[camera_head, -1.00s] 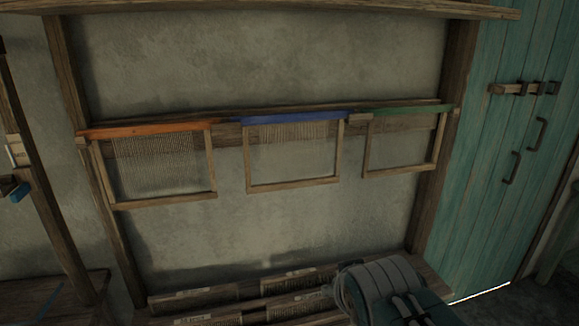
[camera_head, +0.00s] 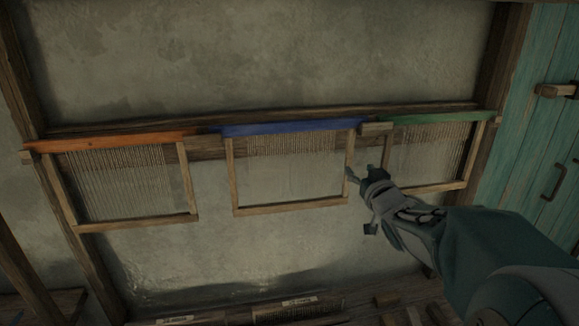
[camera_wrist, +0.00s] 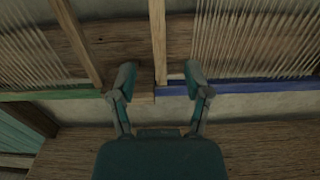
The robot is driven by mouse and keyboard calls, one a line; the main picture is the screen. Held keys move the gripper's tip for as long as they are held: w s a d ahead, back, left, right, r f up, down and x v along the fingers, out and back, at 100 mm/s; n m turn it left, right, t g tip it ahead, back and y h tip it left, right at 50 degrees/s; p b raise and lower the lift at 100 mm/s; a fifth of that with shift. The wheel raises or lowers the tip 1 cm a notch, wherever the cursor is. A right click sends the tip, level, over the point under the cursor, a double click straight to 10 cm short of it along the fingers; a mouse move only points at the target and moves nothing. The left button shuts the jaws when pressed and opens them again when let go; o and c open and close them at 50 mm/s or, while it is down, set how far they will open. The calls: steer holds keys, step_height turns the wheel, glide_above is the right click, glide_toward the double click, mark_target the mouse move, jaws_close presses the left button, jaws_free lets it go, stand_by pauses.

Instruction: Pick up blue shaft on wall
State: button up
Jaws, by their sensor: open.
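The blue shaft (camera_head: 290,127) is a wooden frame with a blue top bar and pale vertical heddles, hung on the wall between an orange and a green one. My gripper (camera_head: 362,173) is open and empty, in front of the wall by the blue shaft's right side post. The blue bar (camera_wrist: 250,87) runs off to the right there, upside down. I cannot tell whether a finger touches the frame.
The orange shaft (camera_head: 112,142) hangs at left and the green shaft (camera_head: 445,118) at right. A wooden block (camera_head: 376,128) sits between the blue and green bars. A teal door (camera_head: 548,135) is at right. Slatted pieces (camera_head: 240,310) lie low below the wall.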

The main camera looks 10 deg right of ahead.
mark_target(350, 156)
steer(key=w, duration=0.7)
steer(key=shift+w+r, duration=0.25)
steer(key=shift+w, duration=0.05)
jaws_close()
